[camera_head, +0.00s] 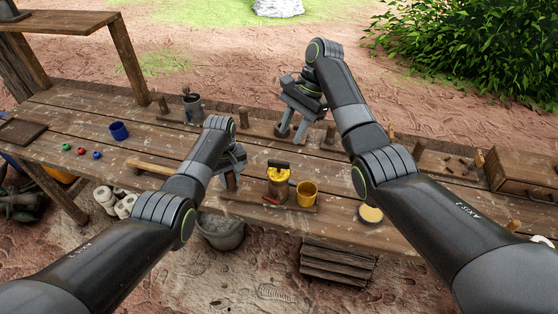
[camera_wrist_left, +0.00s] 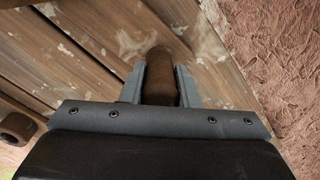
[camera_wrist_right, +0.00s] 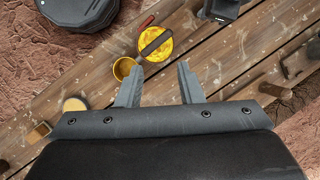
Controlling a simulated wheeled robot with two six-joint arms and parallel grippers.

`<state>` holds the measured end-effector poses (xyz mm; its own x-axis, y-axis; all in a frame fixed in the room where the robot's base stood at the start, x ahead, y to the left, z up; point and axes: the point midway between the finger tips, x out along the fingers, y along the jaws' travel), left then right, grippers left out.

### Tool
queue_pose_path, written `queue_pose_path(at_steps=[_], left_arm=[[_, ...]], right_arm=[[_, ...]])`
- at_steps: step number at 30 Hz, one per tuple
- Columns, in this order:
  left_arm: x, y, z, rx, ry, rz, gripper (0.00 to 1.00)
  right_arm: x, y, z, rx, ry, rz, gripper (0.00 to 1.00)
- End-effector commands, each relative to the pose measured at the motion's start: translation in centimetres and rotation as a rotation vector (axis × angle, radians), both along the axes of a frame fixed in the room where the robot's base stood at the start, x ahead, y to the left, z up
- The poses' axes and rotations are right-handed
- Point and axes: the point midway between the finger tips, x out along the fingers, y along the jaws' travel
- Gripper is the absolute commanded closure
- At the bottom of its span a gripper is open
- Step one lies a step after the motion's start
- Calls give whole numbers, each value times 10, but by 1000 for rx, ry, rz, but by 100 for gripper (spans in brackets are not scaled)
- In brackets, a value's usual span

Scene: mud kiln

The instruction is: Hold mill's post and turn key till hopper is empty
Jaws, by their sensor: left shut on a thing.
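The mill (camera_head: 278,189) is a yellow body with a dark bar across its top, on a small wooden base at the bench's front edge. In the right wrist view, the mill (camera_wrist_right: 163,50) shows a mottled yellow top under the dark bar, likely its key; how full the hopper is I cannot tell. My left gripper (camera_head: 232,166) is shut on a brown wooden post (camera_wrist_left: 161,80) left of the mill. My right gripper (camera_wrist_right: 158,76) is open and empty above the bench, behind and right of the mill in the head view. A yellow cup (camera_head: 307,190) stands right beside the mill.
A red piece (camera_head: 270,199) lies before the mill. A round pale-topped item (camera_head: 370,214) is to the right. A blue cup (camera_head: 119,131), coloured balls (camera_head: 81,151) and a grey can (camera_head: 192,108) stand left. Pegs line the back; a wooden box (camera_head: 520,172) is far right.

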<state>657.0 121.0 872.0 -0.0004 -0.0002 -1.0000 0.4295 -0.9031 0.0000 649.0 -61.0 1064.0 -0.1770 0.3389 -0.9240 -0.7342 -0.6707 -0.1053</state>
Motion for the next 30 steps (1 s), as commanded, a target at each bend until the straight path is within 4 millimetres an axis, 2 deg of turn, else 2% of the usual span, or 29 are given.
queue_pose_path(at_steps=[6, 15, 24, 30], left_arm=[[0, 0, 0, 0, 0, 0, 100], [0, 0, 0, -1, 0, 0, 100], [0, 0, 0, -1, 0, 0, 100], [0, 0, 0, -1, 0, 0, 100]], right_arm=[[0, -9, -19, 181, -173, 267, 66], [-3, -20, -37, 390, -500, 634, 66], [-13, -35, -47, 507, -886, 968, 66], [-22, -46, -50, 522, -1166, 1174, 66]])
